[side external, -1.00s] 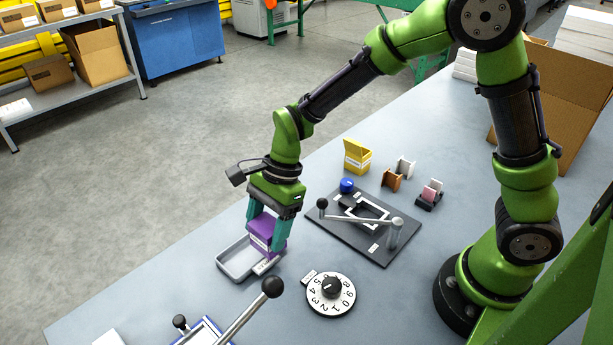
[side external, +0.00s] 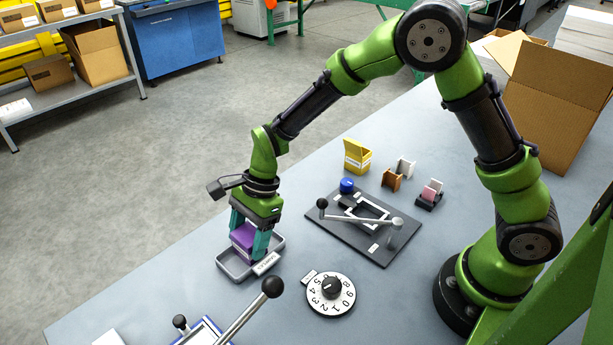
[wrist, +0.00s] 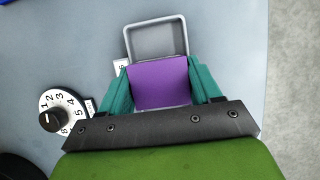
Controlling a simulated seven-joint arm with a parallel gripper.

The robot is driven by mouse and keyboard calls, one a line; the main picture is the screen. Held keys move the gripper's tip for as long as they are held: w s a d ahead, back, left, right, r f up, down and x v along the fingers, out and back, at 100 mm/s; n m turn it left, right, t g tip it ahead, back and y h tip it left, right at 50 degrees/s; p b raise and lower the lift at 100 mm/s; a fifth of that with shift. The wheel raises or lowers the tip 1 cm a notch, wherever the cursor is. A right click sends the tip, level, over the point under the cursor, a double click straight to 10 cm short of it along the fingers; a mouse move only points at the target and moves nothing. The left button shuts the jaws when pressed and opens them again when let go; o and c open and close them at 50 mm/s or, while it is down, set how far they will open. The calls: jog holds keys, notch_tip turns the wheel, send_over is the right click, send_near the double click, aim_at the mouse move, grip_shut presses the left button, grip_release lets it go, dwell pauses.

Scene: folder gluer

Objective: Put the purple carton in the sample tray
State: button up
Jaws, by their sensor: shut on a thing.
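The purple carton (side external: 243,236) is held between the teal fingers of my gripper (side external: 248,240). In the wrist view the carton (wrist: 160,83) fills the gap between the two fingers, and my gripper (wrist: 161,88) is shut on it. The grey sample tray (side external: 229,267) lies on the table right beneath the carton, and the carton appears over or within its rim. In the wrist view the far part of the tray (wrist: 156,24) shows empty beyond the carton. Whether the carton's underside touches the tray floor is hidden.
A numbered dial (side external: 331,294) sits right of the tray. A dark fixture plate (side external: 350,245) with a lever stands behind it. A yellow carton (side external: 357,156) stands farther back. A long ball-ended lever (side external: 247,312) rises in front. The table's left edge is near the tray.

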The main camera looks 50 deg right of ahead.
jog(key=o, duration=1)
jog(key=v, duration=1.2)
jog(key=s+d+r+n+t+h, duration=0.1)
jog(key=s+d+r+n+t, duration=0.1)
jog(key=s+d+r+n, duration=0.1)
jog(key=s+d+r+n+t, duration=0.2)
jog(key=s+d+r+n, duration=0.2)
jog(key=s, duration=0.4)
jog(key=s+d+r+n+t+h, duration=0.1)
jog(key=s+d+r+n+t, duration=0.2)
jog(key=s+d+n, duration=0.2)
jog(key=shift+s+d+r+n+h, duration=0.15)
jog(key=shift+d+n, duration=0.15)
jog(key=shift+n, duration=0.2)
jog(key=shift+s+d+r+n+h, duration=0.15)
jog(key=shift+d+n, duration=0.1)
jog(key=shift+n, duration=0.25)
jog(key=shift+w, duration=0.1)
